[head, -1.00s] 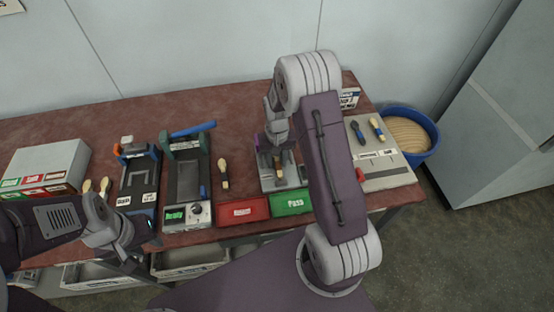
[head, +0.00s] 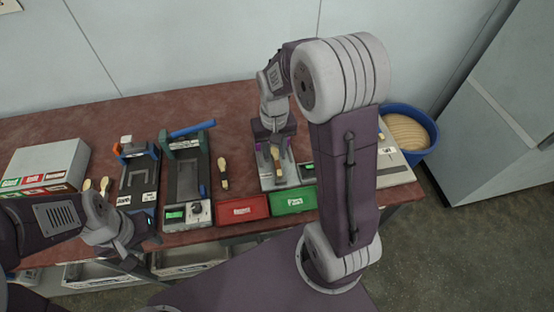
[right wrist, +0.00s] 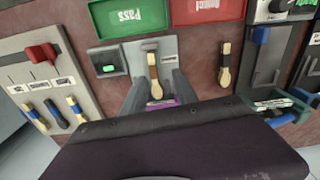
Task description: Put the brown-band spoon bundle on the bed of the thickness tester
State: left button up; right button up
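The thickness tester (head: 268,183) is a grey device with purple parts and a small green display, near the table's middle. A pale wooden spoon bundle with a brown band (head: 277,156) lies on its bed; it also shows in the right wrist view (right wrist: 154,78). My right gripper (head: 275,150) is over the tester. In the right wrist view its grey fingers (right wrist: 156,95) stand apart, one each side of the bundle, with visible gaps. My left gripper (head: 145,245) hangs at the table's front left edge, away from the bundle; its fingers are unclear.
Red (head: 242,208) and green (head: 293,200) trays lie in front of the tester. Another dark-banded bundle (head: 224,172) lies left of it, beside a blue-handled press (head: 187,175). A grey board with several bundles (right wrist: 45,85) is on the tester's other side.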

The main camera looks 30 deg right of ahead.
pick_arm(q)
jog(key=shift+s, duration=0.1)
pick_arm(e)
jog(key=s+a+f+n, duration=0.1)
jog(key=s+a, duration=0.3)
jog(key=s, duration=0.6)
jog(key=shift+s+f+n+t, duration=0.2)
jog(key=shift+n+t, duration=0.2)
jog(key=shift+n, duration=0.1)
pick_arm(q)
jog(key=shift+s+a, duration=0.1)
pick_arm(e)
jog(key=shift+s, duration=0.1)
